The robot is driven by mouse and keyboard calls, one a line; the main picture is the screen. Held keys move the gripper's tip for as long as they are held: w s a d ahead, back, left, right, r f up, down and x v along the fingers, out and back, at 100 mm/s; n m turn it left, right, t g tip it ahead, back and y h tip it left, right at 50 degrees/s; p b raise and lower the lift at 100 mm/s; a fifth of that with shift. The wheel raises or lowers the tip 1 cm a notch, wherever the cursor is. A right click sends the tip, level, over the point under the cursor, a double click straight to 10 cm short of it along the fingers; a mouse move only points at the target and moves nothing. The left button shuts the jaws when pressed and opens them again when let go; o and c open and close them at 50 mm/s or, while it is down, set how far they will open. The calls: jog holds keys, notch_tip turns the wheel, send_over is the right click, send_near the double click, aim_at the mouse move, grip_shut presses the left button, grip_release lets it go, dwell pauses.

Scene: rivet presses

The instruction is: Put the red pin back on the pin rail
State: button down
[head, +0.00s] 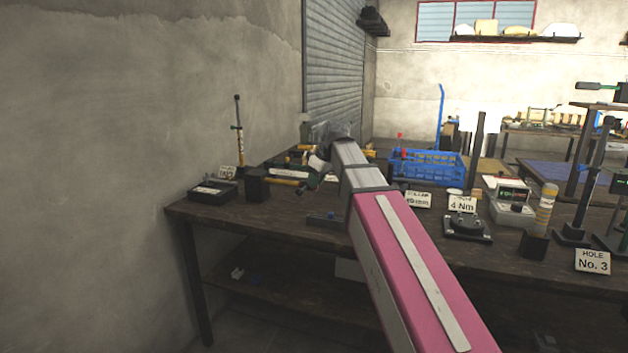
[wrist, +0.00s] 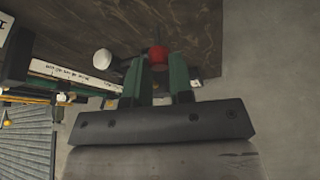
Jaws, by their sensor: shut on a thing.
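The red pin (wrist: 157,54) shows as a red end between the green fingertips of my gripper (wrist: 157,68) in the wrist view. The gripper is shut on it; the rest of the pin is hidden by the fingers. A long dark rail with a white labelled strip, seemingly the pin rail (wrist: 72,76), runs left of the fingers in the wrist view. A round white knob (wrist: 103,59) stands near the left finger, apart from it. In the head view my arm reaches over the bench's left part and hides most of the gripper and the pin.
The dark bench (head: 225,217) has a black tray (head: 212,190) and a black block (head: 257,186) at its left end. A blue crate (head: 428,168) stands behind my arm. A torque fixture (head: 467,226) and sign stands are on the right. A wall bounds the left.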

jog(key=shift+f, duration=0.1)
jog(key=shift+f, duration=2.8)
jog(key=shift+f, duration=2)
jog(key=c, duration=0.9)
grip_release()
jog(key=v, duration=1)
jog(key=shift+s+d+r, duration=0.1)
jog(key=shift+d+r, duration=0.05)
jog(key=shift+r, duration=0.2)
